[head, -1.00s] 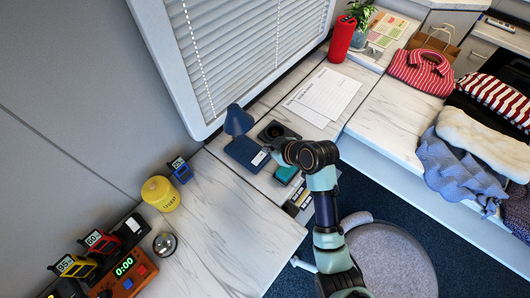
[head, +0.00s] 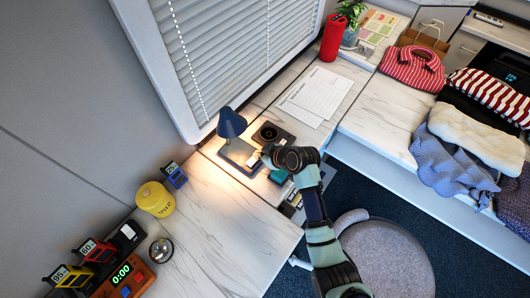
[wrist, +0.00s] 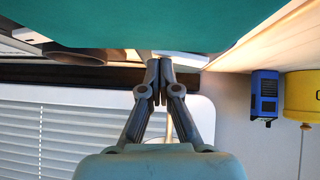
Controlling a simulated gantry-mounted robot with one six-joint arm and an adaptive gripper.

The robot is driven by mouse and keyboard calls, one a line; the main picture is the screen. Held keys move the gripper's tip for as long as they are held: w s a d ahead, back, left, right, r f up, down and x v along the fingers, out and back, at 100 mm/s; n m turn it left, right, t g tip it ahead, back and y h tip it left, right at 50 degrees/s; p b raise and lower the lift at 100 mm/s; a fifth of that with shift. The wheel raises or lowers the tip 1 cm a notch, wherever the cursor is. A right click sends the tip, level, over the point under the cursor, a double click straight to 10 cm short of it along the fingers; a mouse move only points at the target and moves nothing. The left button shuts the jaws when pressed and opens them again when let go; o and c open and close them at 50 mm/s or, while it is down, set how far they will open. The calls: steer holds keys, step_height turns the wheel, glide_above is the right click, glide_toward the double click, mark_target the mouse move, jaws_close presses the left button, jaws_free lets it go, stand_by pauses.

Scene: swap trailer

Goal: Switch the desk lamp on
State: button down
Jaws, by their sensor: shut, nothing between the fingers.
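The blue desk lamp (head: 231,124) stands on the desk by the window, its shade over a flat base (head: 236,160). It is lit, with a warm pool of light on the desktop around it. My gripper (head: 263,156) is low at the right edge of the lamp's base, partly hidden by my own wrist. In the wrist view my gripper (wrist: 158,68) has its fingertips together with nothing between them. The tips are close to a small pale piece (wrist: 181,57); I cannot tell whether they touch it.
A teal object (head: 278,177) lies beside my wrist. A dark round-topped item (head: 269,133) sits behind it. Papers (head: 318,92) and a red cylinder (head: 333,37) are farther back. The front desktop is clear.

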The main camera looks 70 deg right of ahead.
steer(key=shift+a, duration=0.15)
steer(key=shift+w+a+r+p, duration=0.2)
steer(key=shift+a+r+p, duration=0.1)
steer(key=shift+a+p, duration=0.4)
steer(key=shift+r, duration=0.1)
steer(key=r+p, duration=0.2)
steer(key=r, duration=0.1)
steer(key=r+p, duration=0.1)
steer(key=p, duration=0.1)
steer(key=shift+d+r, duration=0.25)
steer(key=shift+r, duration=0.05)
steer(key=s+r+b, duration=0.1)
steer(key=s+r, duration=0.5)
steer(key=s, duration=0.1)
steer(key=shift+s+a+b, duration=0.15)
steer(key=shift+a+b, duration=0.25)
steer(key=shift+a, duration=0.05)
